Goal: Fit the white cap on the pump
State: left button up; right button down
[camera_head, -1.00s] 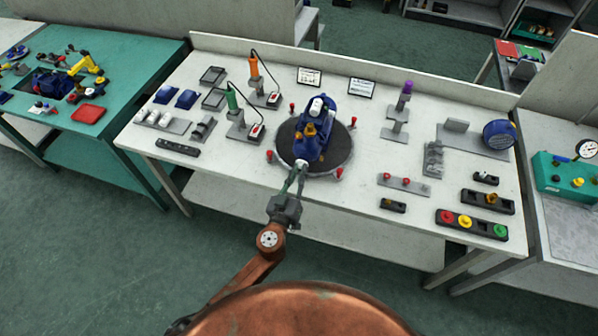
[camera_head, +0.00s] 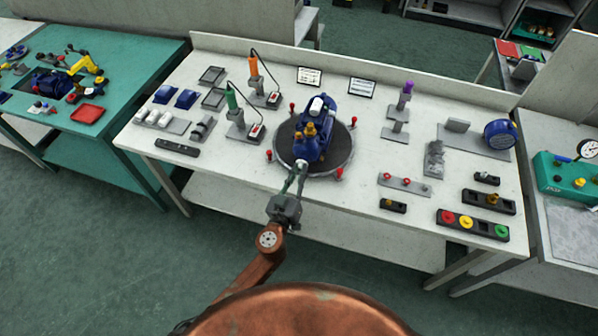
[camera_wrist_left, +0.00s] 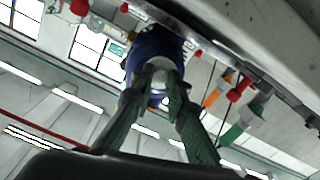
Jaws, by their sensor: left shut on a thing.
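The blue pump (camera_head: 325,137) with brass fittings (camera_head: 306,131) stands on the dark round turntable (camera_head: 334,162) in the middle of the bench. My left gripper (camera_head: 300,171) is at the pump's near side, shut on a white cap (camera_head: 301,163). In the left wrist view the cap (camera_wrist_left: 161,73) sits between the green fingertips (camera_wrist_left: 163,92), in front of the blue pump body (camera_wrist_left: 152,45). The cap appears right at the pump's front; I cannot tell whether it is seated. My right gripper is not in view.
Several red-topped posts (camera_head: 340,174) ring the turntable. A holder with white pieces (camera_head: 164,118) lies at the left. A button box (camera_head: 472,224) is at the front right. The bench's front middle is mostly clear.

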pick_arm(q)
jog(key=shift+w+d, duration=0.1)
jog(key=shift+w, duration=0.15)
dwell(0.4)
jog(key=o, duration=0.8)
jog(key=b+v, duration=0.1)
jog(key=v, duration=0.5)
dwell(0.5)
jog(key=v, duration=1.2)
